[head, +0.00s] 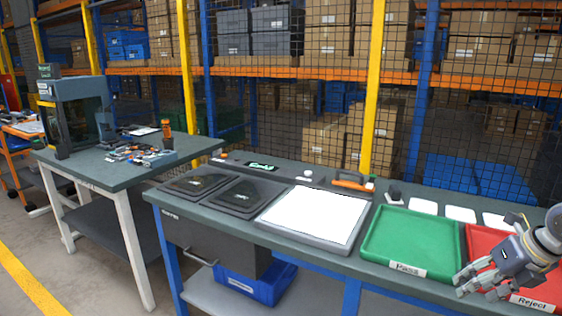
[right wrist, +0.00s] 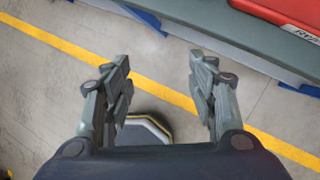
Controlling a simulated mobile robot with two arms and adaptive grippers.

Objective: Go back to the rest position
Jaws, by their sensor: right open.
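My right gripper (head: 482,284) is at the lower right in the head view, in front of the green Pass tray (head: 412,238) and the red Reject tray (head: 480,238). It covers part of both trays' front rims. In the right wrist view the gripper (right wrist: 160,88) has its two fingers wide apart with nothing between them. Below it I see the floor. The edge of the red tray (right wrist: 287,14) shows at the upper right there. My left gripper is not in view.
The workbench (head: 240,220) carries a white lit panel (head: 314,215), two dark pads (head: 242,197) and an orange-handled tool (head: 352,181). A second table (head: 110,182) with a printer-like machine (head: 75,115) stands left. A mesh fence and shelves stand behind.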

